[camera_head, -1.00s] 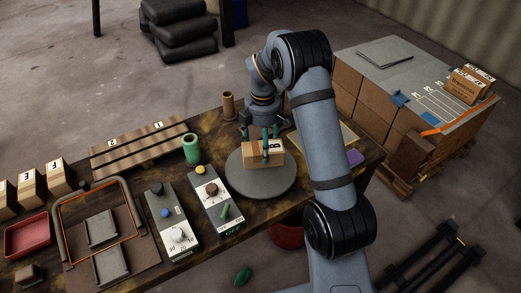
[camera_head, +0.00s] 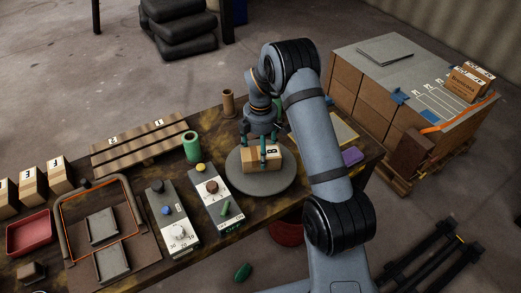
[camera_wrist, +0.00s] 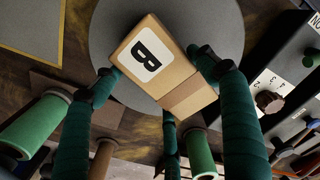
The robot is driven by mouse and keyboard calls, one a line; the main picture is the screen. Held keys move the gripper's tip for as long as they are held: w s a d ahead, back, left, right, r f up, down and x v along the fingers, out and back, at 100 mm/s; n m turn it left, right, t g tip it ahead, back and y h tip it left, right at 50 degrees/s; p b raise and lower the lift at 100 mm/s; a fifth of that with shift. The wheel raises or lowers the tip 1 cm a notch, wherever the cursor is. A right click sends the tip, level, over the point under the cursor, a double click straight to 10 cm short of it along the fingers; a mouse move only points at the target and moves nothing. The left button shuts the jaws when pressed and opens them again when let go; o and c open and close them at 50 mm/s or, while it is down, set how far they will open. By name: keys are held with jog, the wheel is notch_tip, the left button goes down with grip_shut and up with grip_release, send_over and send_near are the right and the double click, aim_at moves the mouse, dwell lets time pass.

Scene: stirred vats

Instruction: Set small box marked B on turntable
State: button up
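The small box marked B (camera_head: 256,160) is a brown carton with a white label bearing a black B. It is over the middle of the round grey turntable (camera_head: 249,185), at or very near its surface; I cannot tell whether it touches. My gripper (camera_head: 264,147) points down from above, with its green fingers on opposite sides of the box. In the wrist view, the box (camera_wrist: 182,82) lies between the fingertips, which appear to press its sides, and the turntable disc (camera_wrist: 222,25) shows behind it.
Control panels with knobs (camera_head: 212,188) stand left of the turntable. A green roll (camera_head: 191,147) and a brown cylinder (camera_head: 228,104) stand behind it to the left. A purple block (camera_head: 352,156) lies to the right.

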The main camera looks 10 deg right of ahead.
jog(key=o, duration=0.4)
jog(key=shift+c, duration=0.2)
notch_tip(320, 180, up, 12)
jog(key=shift+r+p, duration=0.25)
jog(key=shift+p, duration=0.05)
dwell(2.1)
